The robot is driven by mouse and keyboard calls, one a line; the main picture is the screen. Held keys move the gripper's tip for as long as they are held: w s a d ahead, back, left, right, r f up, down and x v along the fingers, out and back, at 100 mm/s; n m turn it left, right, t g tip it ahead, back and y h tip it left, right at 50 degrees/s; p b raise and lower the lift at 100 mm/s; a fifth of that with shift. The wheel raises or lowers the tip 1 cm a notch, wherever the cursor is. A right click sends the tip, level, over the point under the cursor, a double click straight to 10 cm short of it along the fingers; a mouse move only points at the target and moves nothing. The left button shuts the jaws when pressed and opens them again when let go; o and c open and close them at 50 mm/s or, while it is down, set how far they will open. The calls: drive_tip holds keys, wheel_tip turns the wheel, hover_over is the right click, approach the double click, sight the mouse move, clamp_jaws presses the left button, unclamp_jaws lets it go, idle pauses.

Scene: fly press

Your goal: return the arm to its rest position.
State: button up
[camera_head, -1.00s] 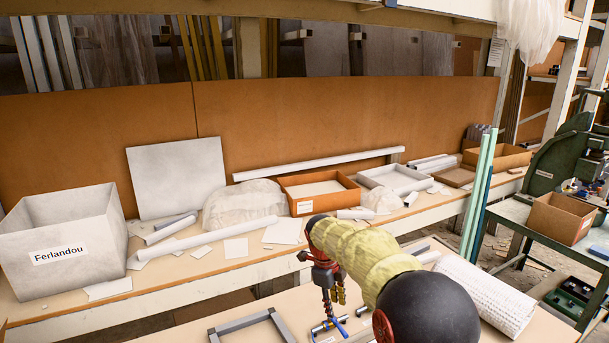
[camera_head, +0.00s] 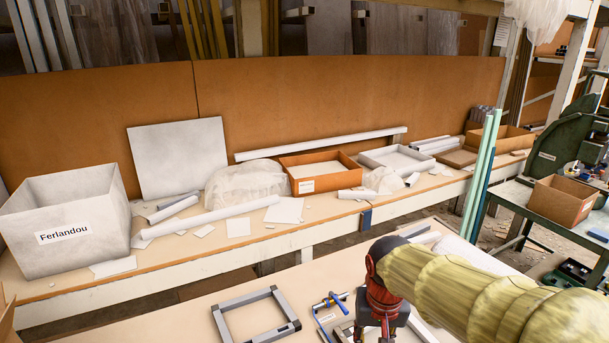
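My arm, in a yellow sleeve, reaches in from the right edge of the head view. Its red and dark wrist (camera_head: 380,295) points down over the near table. My gripper is at the bottom edge, where its fingertips are cut off by the frame, so I cannot tell whether it is open or shut or holds anything. A blue-handled clamp (camera_head: 335,299) lies on the near table just left of the wrist. A grey square frame (camera_head: 256,315) lies flat further left.
The long bench behind holds a white box labelled Ferlandou (camera_head: 66,228), an orange tray (camera_head: 318,172), paper rolls and scraps. Green upright tubes (camera_head: 481,176) stand at the right. A cardboard box (camera_head: 562,200) sits on the green machine table. A gap separates the near table and bench.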

drive_tip(key=s+d+r+t, duration=0.2)
drive_tip(key=s+r, duration=0.1)
drive_tip(key=s, duration=0.4)
drive_tip(key=s+d+r+n+t, duration=0.1)
drive_tip(key=s+d+r+t, duration=0.1)
drive_tip(key=s+r, duration=0.2)
drive_tip(key=s, duration=0.3)
drive_tip(key=shift+s+d, duration=0.3)
drive_tip(key=shift+s, duration=0.05)
drive_tip(key=shift+d, duration=0.1)
idle(1.0)
